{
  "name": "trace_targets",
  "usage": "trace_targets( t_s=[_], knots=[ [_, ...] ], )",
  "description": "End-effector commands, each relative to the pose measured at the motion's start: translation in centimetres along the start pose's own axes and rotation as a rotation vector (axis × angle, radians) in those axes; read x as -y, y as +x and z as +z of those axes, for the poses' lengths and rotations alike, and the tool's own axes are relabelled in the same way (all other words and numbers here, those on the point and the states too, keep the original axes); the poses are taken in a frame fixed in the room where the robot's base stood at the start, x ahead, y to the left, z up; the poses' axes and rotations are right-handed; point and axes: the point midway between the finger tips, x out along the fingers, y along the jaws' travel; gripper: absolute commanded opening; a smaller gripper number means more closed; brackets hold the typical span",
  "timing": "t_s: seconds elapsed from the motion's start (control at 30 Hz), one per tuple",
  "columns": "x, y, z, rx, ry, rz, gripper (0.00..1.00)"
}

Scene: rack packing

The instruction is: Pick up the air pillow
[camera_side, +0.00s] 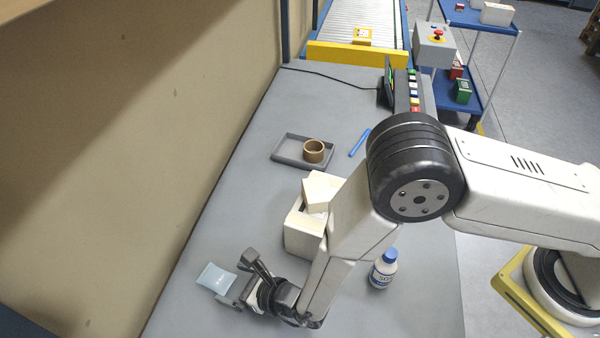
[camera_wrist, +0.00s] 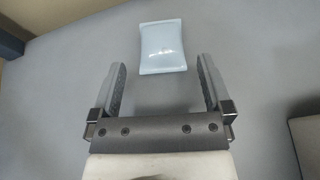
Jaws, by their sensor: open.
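The air pillow (camera_side: 216,278) is a small pale blue, puffy packet lying on the grey table at the lower left in the side view. In the wrist view the air pillow (camera_wrist: 163,47) lies ahead of the fingertips, roughly centred between them. My gripper (camera_side: 238,276) is just to the right of the air pillow in the side view. In the wrist view my gripper (camera_wrist: 162,66) has its two fingers spread wide with nothing held between them.
A white open box (camera_side: 303,236) stands behind my gripper, and a white bottle with a blue cap (camera_side: 383,270) stands to its right. A grey tray (camera_side: 281,150) with a brown tape roll (camera_side: 314,151) lies farther back. A wall runs along the table's left edge.

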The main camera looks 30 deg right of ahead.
Motion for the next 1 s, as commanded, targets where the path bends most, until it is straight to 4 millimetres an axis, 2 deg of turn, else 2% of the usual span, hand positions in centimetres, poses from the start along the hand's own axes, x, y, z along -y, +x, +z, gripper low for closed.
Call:
trace_targets(
  t_s=[0.27, 0.7, 1.0],
  knots=[
    [0.0, 0.6, 0.0, -0.001, 0.000, 0.000, 1.00],
    [0.1, 4.4, -0.1, 0.000, 0.000, -0.001, 1.00],
    [0.1, 5.2, -0.1, -0.001, -0.001, 0.000, 1.00]
  ],
)
